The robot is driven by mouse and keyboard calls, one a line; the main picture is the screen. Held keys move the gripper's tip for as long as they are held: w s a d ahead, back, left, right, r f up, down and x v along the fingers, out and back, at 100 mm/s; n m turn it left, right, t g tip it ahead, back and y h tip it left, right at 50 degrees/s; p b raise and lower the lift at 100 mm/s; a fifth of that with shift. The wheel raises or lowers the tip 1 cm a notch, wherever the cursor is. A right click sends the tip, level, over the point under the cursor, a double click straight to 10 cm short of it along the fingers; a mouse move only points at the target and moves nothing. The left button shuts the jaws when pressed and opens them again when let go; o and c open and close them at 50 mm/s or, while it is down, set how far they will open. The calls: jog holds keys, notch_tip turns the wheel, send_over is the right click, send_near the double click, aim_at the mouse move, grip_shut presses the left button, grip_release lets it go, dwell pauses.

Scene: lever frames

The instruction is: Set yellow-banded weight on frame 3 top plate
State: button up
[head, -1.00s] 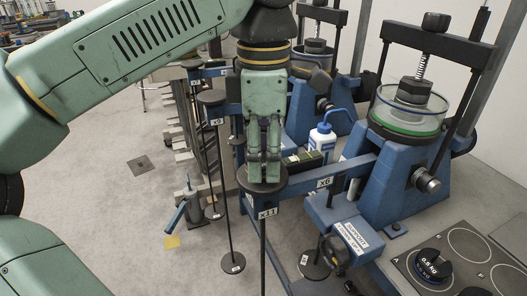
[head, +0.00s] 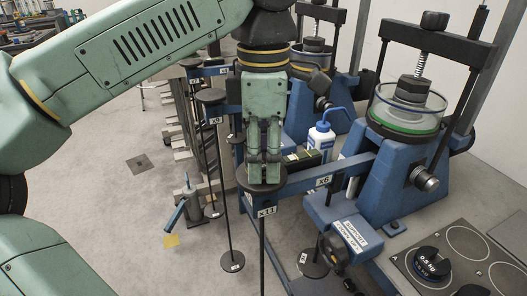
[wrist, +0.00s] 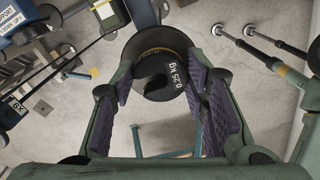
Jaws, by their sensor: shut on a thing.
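My gripper (head: 263,160) points down over a dark round plate (head: 262,187) at the end of the blue lever marked x11. In the wrist view, my gripper (wrist: 166,62) has its purple pads on both sides of a black slotted weight (wrist: 180,68) marked 0.25 KG. A thin yellow band shows by its far edge. The gripper is shut on this weight. A dark round plate (wrist: 143,40) shows just beyond the weight; I cannot tell whether they touch. In the head view the fingers hide the weight. No frame number is readable, so I cannot tell which one is frame 3.
A blue lever frame with a clear cell (head: 408,108) stands at the right. A 0.5 kg weight (head: 430,263) sits on a tray at the lower right. A white wash bottle (head: 321,142) stands behind the lever. Thin hanger rods (head: 223,205) stand left of my gripper; open floor lies further left.

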jog(key=shift+f, duration=0.25)
jog(key=o, duration=1.2)
jog(key=shift+r, duration=0.15)
notch_tip(320, 180, up, 7)
jog(key=p, duration=0.5)
jog(key=shift+p, duration=0.35)
